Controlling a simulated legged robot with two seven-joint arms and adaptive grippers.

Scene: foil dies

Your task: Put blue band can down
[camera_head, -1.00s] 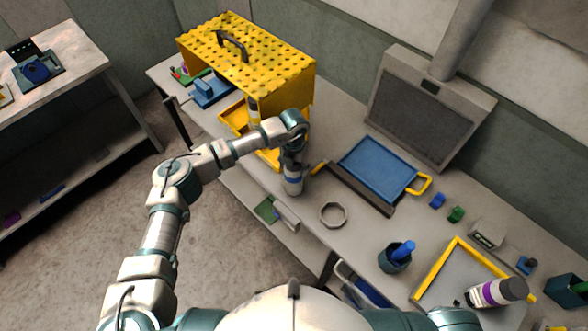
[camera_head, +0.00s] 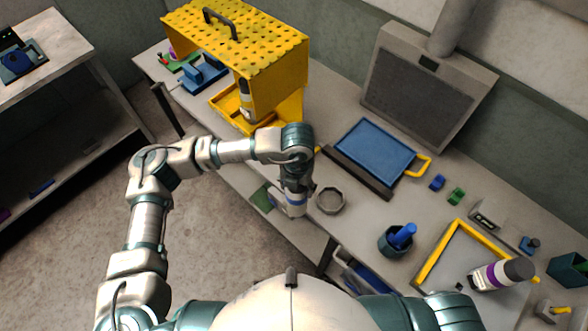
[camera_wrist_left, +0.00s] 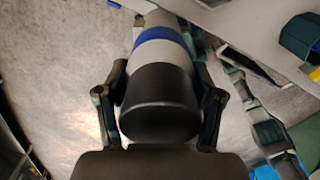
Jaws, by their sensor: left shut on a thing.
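The blue band can (camera_head: 295,205) is a white can with a blue band and a black cap, held by my left gripper (camera_head: 296,186). In the left wrist view the can (camera_wrist_left: 160,50) lies between the two fingers of the left gripper (camera_wrist_left: 162,105), its black cap towards the camera. In that view floor shows around it and the table top lies to the upper right. In the head view the can overlaps the table's front edge, left of a grey ring (camera_head: 330,200). Its bottom contact cannot be told. My right gripper is not in view.
A yellow perforated housing (camera_head: 275,65) stands at the back left with another can (camera_head: 245,100) in it. A blue tray (camera_head: 375,150), a cup (camera_head: 396,240) and a yellow-rimmed tray (camera_head: 440,255) with a purple-band can (camera_head: 500,275) lie to the right.

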